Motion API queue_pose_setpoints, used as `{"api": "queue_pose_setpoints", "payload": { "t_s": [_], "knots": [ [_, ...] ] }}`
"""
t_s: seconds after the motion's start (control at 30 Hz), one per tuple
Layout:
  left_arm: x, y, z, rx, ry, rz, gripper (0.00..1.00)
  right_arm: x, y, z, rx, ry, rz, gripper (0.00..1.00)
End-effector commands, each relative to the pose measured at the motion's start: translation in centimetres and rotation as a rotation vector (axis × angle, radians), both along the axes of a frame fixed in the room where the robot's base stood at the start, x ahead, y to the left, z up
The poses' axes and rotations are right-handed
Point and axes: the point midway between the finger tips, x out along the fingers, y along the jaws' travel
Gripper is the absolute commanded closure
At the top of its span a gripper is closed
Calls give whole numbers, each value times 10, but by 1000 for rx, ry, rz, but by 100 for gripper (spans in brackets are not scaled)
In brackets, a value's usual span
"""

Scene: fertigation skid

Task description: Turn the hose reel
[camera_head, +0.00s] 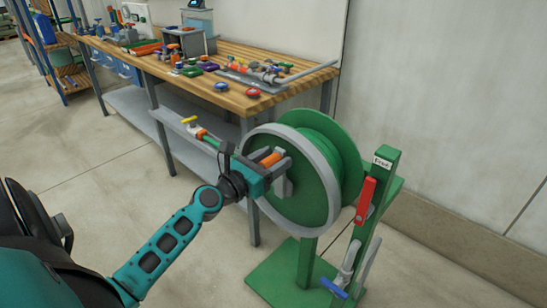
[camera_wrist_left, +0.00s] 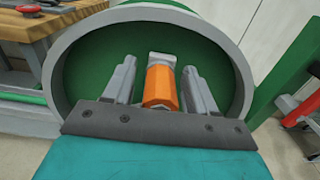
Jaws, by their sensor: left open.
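The hose reel (camera_head: 348,160) is a green drum with a grey rim on a green stand (camera_head: 300,270). An orange crank handle (camera_head: 268,158) sticks out from its near face. My left gripper (camera_head: 281,162) is at that face, open, with its fingers on either side of the handle. In the left wrist view the orange handle (camera_wrist_left: 160,86) lies between the two grey fingers (camera_wrist_left: 160,72), with a gap on each side. The reel's grey rim (camera_wrist_left: 57,60) surrounds them there. My right gripper is not in view.
A wooden workbench (camera_head: 215,90) with several valves and fittings stands behind the reel. A red lever (camera_head: 366,199) and a blue-handled valve (camera_head: 334,288) are on the stand's right post. A yellow-handled tap (camera_head: 189,120) sticks out left of the reel.

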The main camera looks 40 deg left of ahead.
Motion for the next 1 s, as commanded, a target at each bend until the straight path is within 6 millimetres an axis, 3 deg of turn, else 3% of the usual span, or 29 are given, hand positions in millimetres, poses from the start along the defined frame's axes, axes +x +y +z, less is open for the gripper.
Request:
{"api": "queue_pose_setpoints", "payload": {
  "t_s": [0.37, 0.9, 1.0],
  "knots": [
    [5, -1, 0, 0, 0, 0, 44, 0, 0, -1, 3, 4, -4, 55],
    [5, -1, 1, 0, -1, 0, 95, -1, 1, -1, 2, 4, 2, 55],
    [5, 0, 1, 1, -1, 0, 100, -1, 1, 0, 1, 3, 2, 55]
  ]
}}
